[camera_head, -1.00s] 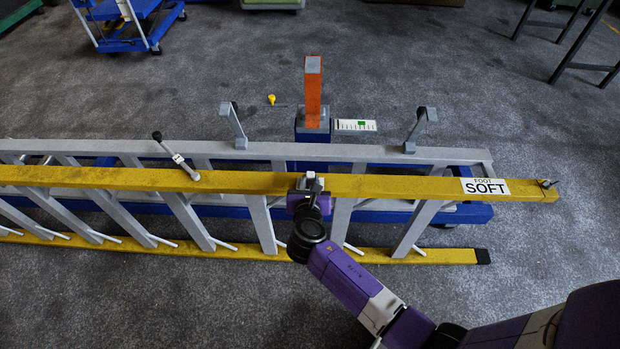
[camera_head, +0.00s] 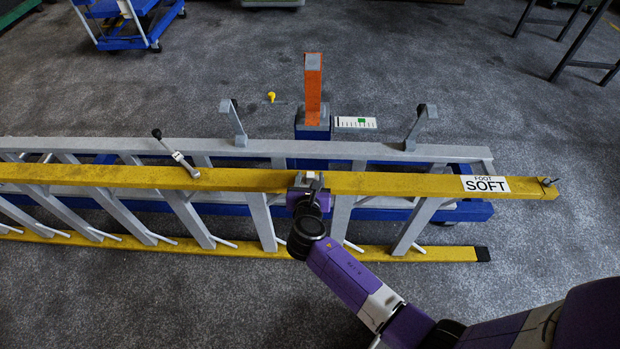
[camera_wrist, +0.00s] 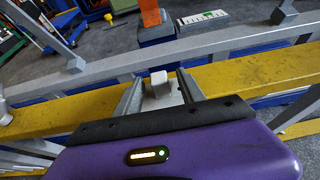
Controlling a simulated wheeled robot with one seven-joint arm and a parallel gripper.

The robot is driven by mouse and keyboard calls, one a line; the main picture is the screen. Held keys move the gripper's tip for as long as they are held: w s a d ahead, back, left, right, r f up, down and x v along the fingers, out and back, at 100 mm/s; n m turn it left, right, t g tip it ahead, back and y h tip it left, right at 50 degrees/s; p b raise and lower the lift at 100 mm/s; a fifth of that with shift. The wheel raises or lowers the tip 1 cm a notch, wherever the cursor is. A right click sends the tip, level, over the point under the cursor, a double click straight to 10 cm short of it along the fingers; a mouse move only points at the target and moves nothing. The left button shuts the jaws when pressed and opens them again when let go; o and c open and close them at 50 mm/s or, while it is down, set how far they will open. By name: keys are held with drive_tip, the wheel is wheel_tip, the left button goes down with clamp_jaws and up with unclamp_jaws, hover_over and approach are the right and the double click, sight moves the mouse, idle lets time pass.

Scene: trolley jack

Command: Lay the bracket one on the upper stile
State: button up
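My gripper (camera_head: 311,181) is at the middle of this stile, reaching from the near side. A small light-grey piece (camera_wrist: 159,84), perhaps bracket one, sits at the stile between my fingers. In the wrist view the fingers stand apart, with a gap showing on each side of the piece. Its lower part is hidden, and I cannot tell whether it rests fully on the stile.
Two grey upright hooks (camera_head: 236,124) and (camera_head: 418,128) stand on the grey rail behind. A black-knobbed rod (camera_head: 175,153) crosses the yellow stile at left. An orange post (camera_head: 313,90) and a white scale card (camera_head: 355,123) are beyond.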

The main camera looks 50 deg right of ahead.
drive_tip(key=p+v, duration=0.1)
drive_tip(key=v, duration=0.6)
drive_tip(key=shift+s+a+r, duration=0.15)
drive_tip(key=shift+s+a, duration=0.05)
drive_tip(key=shift+a, duration=0.1)
drive_tip(key=w+a+r+m+t+y, duration=0.3)
drive_tip(key=a+m+t+y, duration=0.15)
drive_tip(key=a+m, duration=0.25)
drive_tip(key=s+a+r+m+t+y+p, duration=0.1)
drive_tip(key=s+a+r+m+y+p, duration=0.2)
drive_tip(key=s+a+r+m+y, duration=0.35)
drive_tip(key=s+a+r+m+p, duration=0.1)
drive_tip(key=s+r+m+p, duration=0.1)
drive_tip(key=s+r+m, duration=0.4)
drive_tip(key=s+a+r+m+p, duration=0.2)
drive_tip(key=s+r+m, duration=0.4)
drive_tip(key=s, duration=1.1)
wheel_tip(320, 180, up, 4)
drive_tip(key=shift+s+t, duration=0.3)
drive_tip(key=shift+t, duration=0.15)
